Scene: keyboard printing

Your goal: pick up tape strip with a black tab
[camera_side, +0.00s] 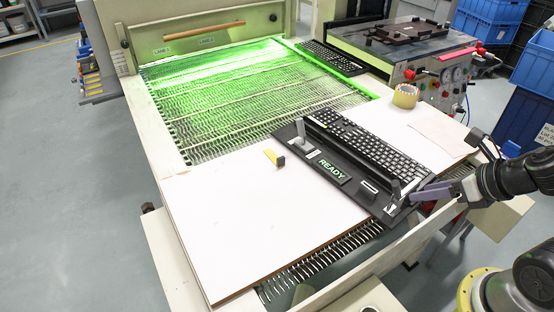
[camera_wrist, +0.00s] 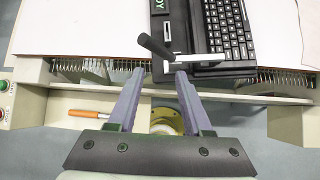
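A small yellow tape strip (camera_side: 269,154) with a black tab (camera_side: 280,161) lies on the white board, left of the black keyboard fixture in the side view. I do not see it in the wrist view. My gripper (camera_side: 412,196) is far to the right of the strip, by the near right corner of the fixture. In the wrist view my gripper (camera_wrist: 160,72) has its two purple-grey fingers apart with nothing held between them. A black-handled clamp lever (camera_wrist: 156,46) is just beyond the fingertips; I cannot tell whether they touch it.
The fixture (camera_side: 327,171), marked READY, holds a black keyboard (camera_side: 368,140), with upright clamps at its ends. A yellowish tape roll (camera_side: 405,96) stands behind it. A green-lit conveyor (camera_side: 240,95) lies beyond the white board (camera_side: 240,230), whose front left is clear.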

